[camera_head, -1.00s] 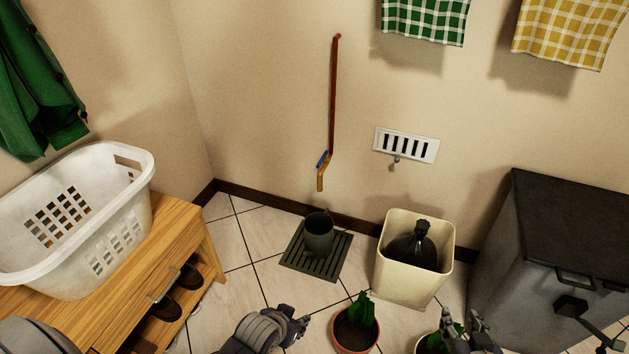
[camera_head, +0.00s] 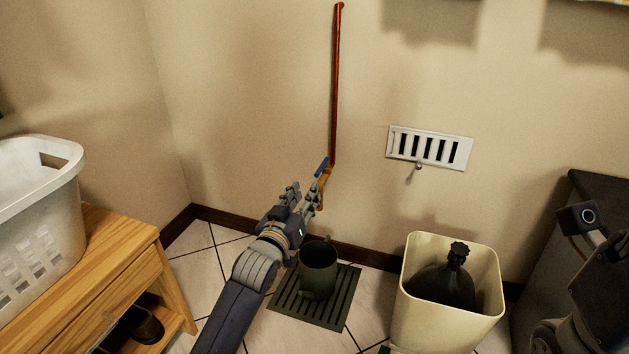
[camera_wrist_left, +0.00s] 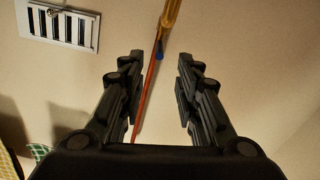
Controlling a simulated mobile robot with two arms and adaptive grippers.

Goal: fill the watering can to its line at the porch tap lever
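The porch tap (camera_head: 326,183) is brass, at the foot of a red pipe (camera_head: 336,90) on the wall, with a blue lever (camera_head: 322,165). The dark grey-green watering can (camera_head: 317,270) stands upright on a slatted drain mat (camera_head: 343,309) below the tap. Its fill line and inside level cannot be made out. My left gripper (camera_head: 305,191) is open, just left of the tap and close to the lever. In the left wrist view the lever (camera_wrist_left: 159,50) and brass tap (camera_wrist_left: 170,14) appear between and beyond the spread fingers. My right gripper's fingers are out of view.
A wooden bench (camera_head: 100,262) with a white basket (camera_head: 38,215) is at left. A dark cabinet (camera_head: 562,240) is at right, behind my right arm.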

